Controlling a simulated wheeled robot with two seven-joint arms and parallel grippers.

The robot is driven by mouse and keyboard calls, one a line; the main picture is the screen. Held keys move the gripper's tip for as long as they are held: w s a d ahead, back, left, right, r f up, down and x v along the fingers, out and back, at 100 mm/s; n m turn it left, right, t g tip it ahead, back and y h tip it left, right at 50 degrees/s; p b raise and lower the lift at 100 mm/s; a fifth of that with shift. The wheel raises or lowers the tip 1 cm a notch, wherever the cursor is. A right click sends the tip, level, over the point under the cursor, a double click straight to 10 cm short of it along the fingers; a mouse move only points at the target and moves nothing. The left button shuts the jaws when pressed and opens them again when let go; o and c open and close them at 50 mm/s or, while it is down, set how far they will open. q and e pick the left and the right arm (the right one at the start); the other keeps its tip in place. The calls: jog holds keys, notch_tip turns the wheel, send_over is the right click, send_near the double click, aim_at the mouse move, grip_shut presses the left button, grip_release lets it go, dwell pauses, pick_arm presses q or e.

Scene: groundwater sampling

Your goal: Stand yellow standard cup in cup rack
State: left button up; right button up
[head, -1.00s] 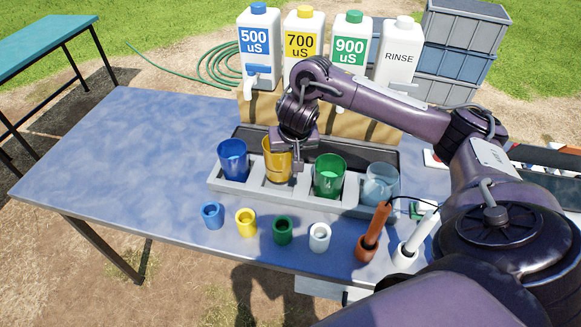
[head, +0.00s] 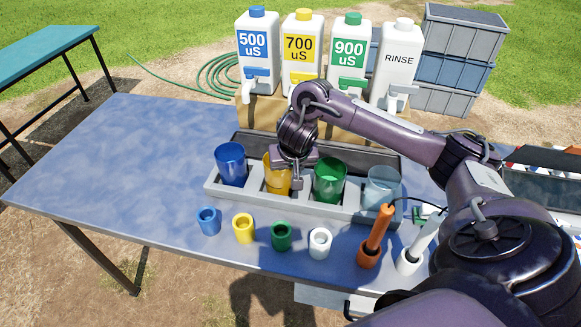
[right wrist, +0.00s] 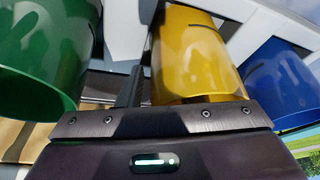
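The yellow cup (head: 275,174) stands upright in the grey cup rack (head: 238,193), in the slot between the blue cup (head: 231,165) and the green cup (head: 330,181). Its rim is level with its neighbours; its base is hidden by the rack front. My right gripper (head: 297,178) points down at its right side. In the right wrist view the yellow cup (right wrist: 200,60) is close ahead, with one dark finger (right wrist: 130,88) just left of its wall. The other finger is hidden, so I cannot tell whether the gripper is gripping or open. My left gripper is not in view.
A clear cup (head: 382,187) fills the right slot. Small coloured holders (head: 243,229) and an orange probe (head: 376,236) stand in front of the rack. Labelled jugs (head: 301,55) stand behind on a wooden block. The left tabletop (head: 120,160) is clear.

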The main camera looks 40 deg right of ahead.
jog(key=shift+r, duration=0.1)
jog(key=shift+r, duration=0.35)
jog(key=p+v, duration=0.8)
jog(key=v, duration=0.3)
jog(key=shift+s+p, duration=0.25)
jog(key=shift+p, duration=0.15)
jog(key=shift+a+r, duration=0.1)
jog(key=shift+a, duration=0.05)
